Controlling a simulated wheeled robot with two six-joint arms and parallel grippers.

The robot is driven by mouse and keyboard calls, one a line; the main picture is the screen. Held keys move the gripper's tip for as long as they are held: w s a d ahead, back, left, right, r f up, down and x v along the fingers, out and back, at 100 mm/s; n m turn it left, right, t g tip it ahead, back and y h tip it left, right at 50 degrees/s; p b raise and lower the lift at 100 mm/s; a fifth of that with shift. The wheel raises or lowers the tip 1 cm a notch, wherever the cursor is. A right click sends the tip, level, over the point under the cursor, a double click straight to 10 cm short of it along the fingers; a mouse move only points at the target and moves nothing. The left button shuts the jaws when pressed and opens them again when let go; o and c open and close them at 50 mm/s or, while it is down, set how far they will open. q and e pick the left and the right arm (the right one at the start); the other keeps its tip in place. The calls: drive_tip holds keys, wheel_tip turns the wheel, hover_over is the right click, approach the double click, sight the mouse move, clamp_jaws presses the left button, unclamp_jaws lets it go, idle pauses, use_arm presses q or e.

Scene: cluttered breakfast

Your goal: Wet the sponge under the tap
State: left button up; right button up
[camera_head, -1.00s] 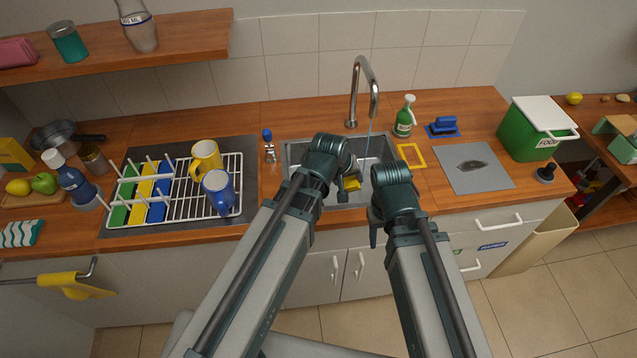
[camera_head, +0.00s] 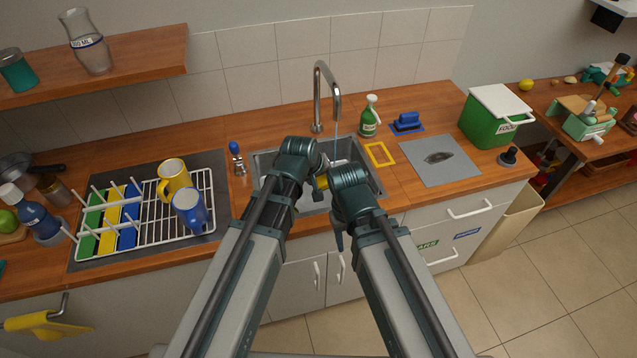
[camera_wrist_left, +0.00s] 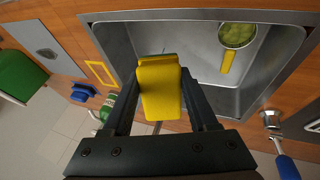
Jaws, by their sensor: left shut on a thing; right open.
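The sponge (camera_wrist_left: 160,92) is yellow with a thin green layer and sits between the fingers of my left gripper (camera_wrist_left: 163,100), which is shut on it. In the head view my left gripper (camera_head: 320,173) is over the sink (camera_head: 312,206), and a bit of yellow sponge (camera_head: 322,184) shows beside its fingers. The curved metal tap (camera_head: 318,95) stands behind the sink, and a faint stream of water falls from its spout. Whether the water touches the sponge is hidden. My right gripper (camera_head: 340,240) is open and empty, pointing down at the counter's front edge.
A strainer with a yellow handle (camera_wrist_left: 228,62) and green contents lies in the sink. A dish rack (camera_head: 205,235) with mugs stands left.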

use_arm(q)
drive_tip(key=w+d+f+b, duration=0.2)
drive_tip(key=w+d, duration=0.2)
drive_tip(key=w, duration=0.6)
drive_tip(key=shift+d, duration=0.35)
use_arm(e)
drive_tip(key=shift+f, duration=1.1)
use_arm(q)
drive_tip(key=shift+s+f, duration=0.1)
drive_tip(key=shift+s, duration=0.1)
drive_tip(key=s+d, duration=0.2)
drive_tip(key=s, duration=0.5)
drive_tip(key=shift+s, duration=0.4)
use_arm(e)
drive_tip(key=shift+w, duration=0.15)
